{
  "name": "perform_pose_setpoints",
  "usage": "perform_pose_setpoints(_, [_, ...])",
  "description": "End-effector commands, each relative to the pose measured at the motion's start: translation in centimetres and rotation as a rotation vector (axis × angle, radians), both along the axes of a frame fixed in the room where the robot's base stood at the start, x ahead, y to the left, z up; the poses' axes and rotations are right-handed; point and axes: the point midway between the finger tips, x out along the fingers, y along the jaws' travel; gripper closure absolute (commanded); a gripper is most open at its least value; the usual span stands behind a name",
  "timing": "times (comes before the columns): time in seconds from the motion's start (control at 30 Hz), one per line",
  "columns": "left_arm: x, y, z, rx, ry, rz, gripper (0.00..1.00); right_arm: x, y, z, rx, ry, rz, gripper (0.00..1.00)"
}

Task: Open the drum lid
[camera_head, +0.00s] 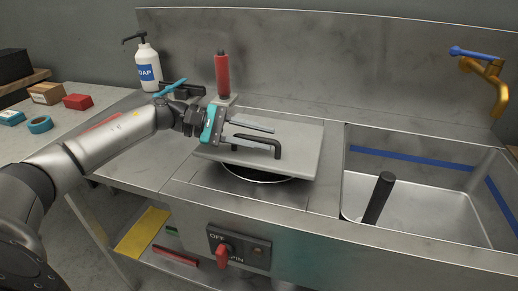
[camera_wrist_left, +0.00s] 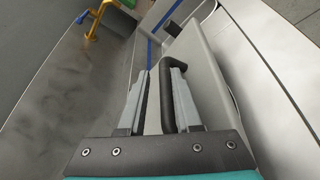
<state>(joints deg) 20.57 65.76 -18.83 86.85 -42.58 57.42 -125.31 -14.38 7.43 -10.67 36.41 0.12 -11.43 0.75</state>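The drum lid (camera_head: 300,145) is a flat grey plate with a black bar handle (camera_head: 277,147). Its front edge is raised above the round dark-rimmed drum opening (camera_head: 258,174), part of which shows beneath it. My left gripper (camera_head: 268,136) is over the lid at the handle. In the left wrist view, the fingers (camera_wrist_left: 157,70) are apart, with the handle (camera_wrist_left: 167,95) between them, close to the right finger. I cannot tell whether it touches. My right gripper is not in view.
A red upright cylinder (camera_head: 222,76) stands by the gripper. A soap bottle (camera_head: 147,65) is at the back left. A sink (camera_head: 420,205) with a brass tap (camera_head: 485,75) lies right. A red switch (camera_head: 223,256) is on the front panel.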

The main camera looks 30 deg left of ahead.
Motion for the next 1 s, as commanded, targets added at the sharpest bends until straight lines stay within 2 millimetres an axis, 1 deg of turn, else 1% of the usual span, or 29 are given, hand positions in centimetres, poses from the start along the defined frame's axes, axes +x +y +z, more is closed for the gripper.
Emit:
perform_pose_setpoints(0.03, [-0.1, 0.0, -0.5, 0.002, -0.015, 0.002, 0.70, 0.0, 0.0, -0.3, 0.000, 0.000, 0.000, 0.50])
perform_pose_setpoints(0.2, [-0.4, -0.1, -1.2, 0.012, -0.055, 0.001, 0.70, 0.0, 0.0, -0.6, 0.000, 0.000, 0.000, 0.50])
perform_pose_setpoints(0.73, [-0.5, -0.1, -1.3, 0.014, -0.066, 0.002, 0.70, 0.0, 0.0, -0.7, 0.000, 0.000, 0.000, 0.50])
perform_pose_setpoints(1.0, [-1.2, 1.3, -1.2, 0.016, -0.064, 0.004, 0.70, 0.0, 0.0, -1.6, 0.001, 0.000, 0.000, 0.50])
